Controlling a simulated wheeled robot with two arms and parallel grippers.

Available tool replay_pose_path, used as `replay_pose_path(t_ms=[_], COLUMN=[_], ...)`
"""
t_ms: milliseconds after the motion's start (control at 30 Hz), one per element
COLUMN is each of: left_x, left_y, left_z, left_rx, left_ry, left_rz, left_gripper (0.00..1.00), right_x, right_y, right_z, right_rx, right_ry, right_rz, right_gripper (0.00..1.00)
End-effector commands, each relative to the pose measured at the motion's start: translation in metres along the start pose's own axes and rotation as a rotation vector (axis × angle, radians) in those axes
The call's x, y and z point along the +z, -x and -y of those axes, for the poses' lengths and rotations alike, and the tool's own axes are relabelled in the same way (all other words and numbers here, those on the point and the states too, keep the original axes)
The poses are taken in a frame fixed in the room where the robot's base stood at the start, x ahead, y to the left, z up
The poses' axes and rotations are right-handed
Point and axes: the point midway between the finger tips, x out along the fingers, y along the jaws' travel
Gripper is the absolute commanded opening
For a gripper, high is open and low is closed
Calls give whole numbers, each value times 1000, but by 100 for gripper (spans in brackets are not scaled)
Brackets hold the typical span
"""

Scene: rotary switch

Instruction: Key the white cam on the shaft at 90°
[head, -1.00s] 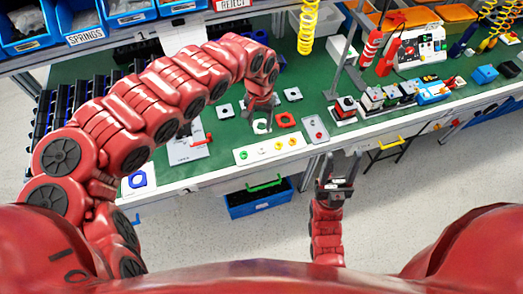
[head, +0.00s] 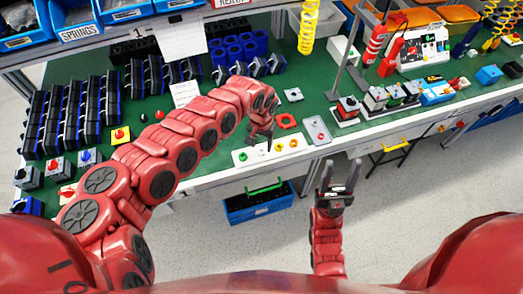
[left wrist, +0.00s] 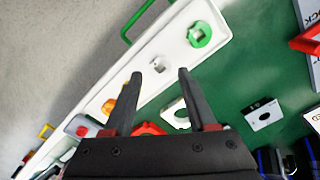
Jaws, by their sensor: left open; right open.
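The white cam (left wrist: 157,63) is a small pale piece on a long white tray (left wrist: 180,49), between a green cam (left wrist: 200,34) and a yellow-orange piece (left wrist: 108,106). My left gripper (left wrist: 160,74) is open; in the left wrist view the cam shows between and just beyond its fingertips, apart from them. In the head view my left gripper (head: 260,148) is over the tray (head: 305,139), which hides the white cam there. My right gripper (head: 340,163) is open and empty in front of the bench. I cannot make out the shaft; my left arm covers part of the bench.
A white square plate with a dark hole (head: 293,95) lies farther back. A blue bin (head: 258,205) is below the bench edge.

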Motion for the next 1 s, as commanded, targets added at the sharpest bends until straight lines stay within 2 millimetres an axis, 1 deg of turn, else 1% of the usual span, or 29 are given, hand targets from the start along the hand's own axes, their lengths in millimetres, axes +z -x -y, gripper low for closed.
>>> replay_pose_path(t_ms=[67, 133, 233, 367, 533, 567, 700, 767, 800, 867, 1000], left_x=[-1, -1, -1, -1, -1, -1, -1, -1, -1, -1, -1], left_y=[-8, -18, -28, -32, -32, -32, -32, -32, -32, -32, -32], left_z=[-3, -3, -1, 0, 0, 0, 0, 0, 0, 0, 0], left_rx=[1, 3, 0, -2, -2, -2, -2, -2, -2, -2, -2], left_ry=[-2, -2, 0, 0, 0, 0, 0, 0, 0, 0, 0], left_rz=[1, 3, 3, 2, 1, 1, 1, 1, 1, 1, 1], left_gripper=[57, 57, 57, 57, 57, 54, 28, 18, 10, 0, 0], right_x=[-1, -1, -1, -1, -1, -1, -1, -1, -1, -1, -1], right_y=[-5, -6, -7, -7, -6, -6, -6, -6, -6, -6, -6], right_z=[0, 0, 0, 0, 0, 0, 0, 0, 0, 0, 0], right_rx=[0, 0, 0, 0, 0, 0, 0, 0, 0, 0, 0], right_ry=[0, 0, 0, 0, 0, 0, 0, 0, 0, 0, 0], right_rz=[0, 0, 0, 0, 0, 0, 0, 0, 0, 0, 0], right_gripper=[52, 52, 52, 52, 52, 52, 52, 52, 52, 52, 52])
